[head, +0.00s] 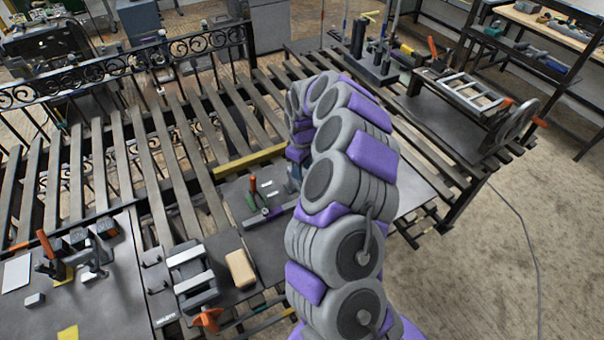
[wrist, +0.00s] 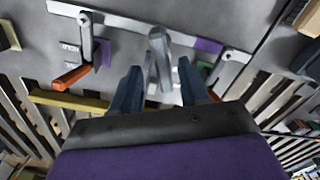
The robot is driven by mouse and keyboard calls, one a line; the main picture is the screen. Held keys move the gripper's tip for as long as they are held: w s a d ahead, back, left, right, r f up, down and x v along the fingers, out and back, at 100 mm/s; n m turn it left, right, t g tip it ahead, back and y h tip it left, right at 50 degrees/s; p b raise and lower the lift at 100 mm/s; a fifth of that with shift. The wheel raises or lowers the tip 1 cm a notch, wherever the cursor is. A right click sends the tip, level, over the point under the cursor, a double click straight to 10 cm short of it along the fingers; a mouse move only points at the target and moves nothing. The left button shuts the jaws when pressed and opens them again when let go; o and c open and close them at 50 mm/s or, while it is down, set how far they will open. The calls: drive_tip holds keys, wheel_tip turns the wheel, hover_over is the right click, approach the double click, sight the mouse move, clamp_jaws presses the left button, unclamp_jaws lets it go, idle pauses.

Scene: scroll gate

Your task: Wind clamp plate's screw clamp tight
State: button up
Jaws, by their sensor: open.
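The dark clamp plate (head: 262,235) lies on the slatted bench, left of my arm in the head view. It carries a long grey bar (head: 270,214) with purple marks and a lever with a red-orange handle (head: 253,186). In the wrist view the bar (wrist: 120,21) crosses the top and the orange handle (wrist: 72,77) is at left. A grey metal post (wrist: 159,52), apparently part of the screw clamp, stands between the fingers of my open gripper (wrist: 159,72). I cannot tell whether they touch it. My arm hides most of the gripper in the head view.
A yellow bar (head: 248,161) lies behind the plate. A tan block (head: 240,269) and a grey vise-like fixture (head: 190,275) stand at front left. A scrolled iron gate panel (head: 130,65) stands behind the bench. Open floor (head: 490,270) is at right.

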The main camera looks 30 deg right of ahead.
wheel_tip(320, 180, down, 2)
drive_tip(key=shift+f, duration=0.1)
drive_tip(key=shift+a+f, duration=0.3)
drive_tip(key=shift+f, duration=0.05)
drive_tip(key=shift+d, duration=0.2)
drive_tip(key=c, duration=0.4)
clamp_jaws()
